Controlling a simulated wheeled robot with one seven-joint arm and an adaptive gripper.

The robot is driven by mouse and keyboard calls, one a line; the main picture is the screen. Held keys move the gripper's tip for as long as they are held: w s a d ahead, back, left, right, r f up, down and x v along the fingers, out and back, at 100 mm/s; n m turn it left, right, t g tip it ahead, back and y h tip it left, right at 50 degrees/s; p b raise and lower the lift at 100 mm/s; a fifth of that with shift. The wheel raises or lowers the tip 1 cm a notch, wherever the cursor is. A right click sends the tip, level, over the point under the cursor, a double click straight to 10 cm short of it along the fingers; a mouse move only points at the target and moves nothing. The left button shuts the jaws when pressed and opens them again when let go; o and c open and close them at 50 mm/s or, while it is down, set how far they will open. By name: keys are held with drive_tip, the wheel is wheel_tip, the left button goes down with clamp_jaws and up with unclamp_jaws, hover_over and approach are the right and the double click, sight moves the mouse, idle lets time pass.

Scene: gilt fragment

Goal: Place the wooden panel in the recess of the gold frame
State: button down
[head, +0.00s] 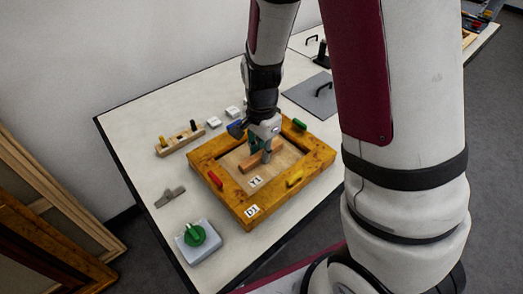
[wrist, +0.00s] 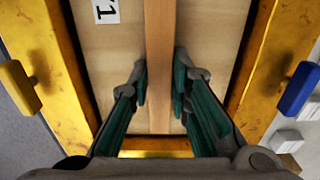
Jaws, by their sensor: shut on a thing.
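The light wooden panel (head: 236,164) lies within the opening of the gold frame (head: 272,201), and a raised wooden bar (head: 250,164) runs across its middle. My gripper (head: 261,151) is above the panel and shut on this bar. In the wrist view, the teal finger pads (wrist: 160,88) flank the bar, and the panel (wrist: 110,60) shows inside the frame (wrist: 48,75) with narrow dark gaps along its sides. I cannot tell whether the panel rests fully on the recess floor. The panel and frame carry white labels.
Red (head: 215,180), yellow (head: 294,179), green (head: 299,124) and blue (head: 236,129) tabs sit around the frame. A peg block (head: 181,141), a grey tool (head: 170,196) and a green-knobbed box (head: 196,240) stand left. A grey plate (head: 309,94) lies behind.

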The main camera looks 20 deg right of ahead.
drive_tip(key=shift+f, duration=0.15)
drive_tip(key=c, duration=1.5)
unclamp_jaws()
wheel_tip(320, 180, up, 12)
drive_tip(key=p, duration=0.1)
drive_tip(key=shift+s+d+r+n+t, duration=0.1)
drive_tip(key=shift+s+r+n+t, duration=0.65)
drive_tip(key=shift+s+r+n, duration=1.95)
drive_tip(key=shift+s+d+r+n+t, duration=0.1)
drive_tip(key=shift+s+r+n+t, duration=0.7)
drive_tip(key=shift+s+r+n, duration=1.95)
drive_tip(key=shift+s+r+n+t, duration=0.75)
drive_tip(key=shift+s+r+n, duration=0.9)
drive_tip(key=shift+s, duration=2.1)
drive_tip(key=shift+f, duration=0.15)
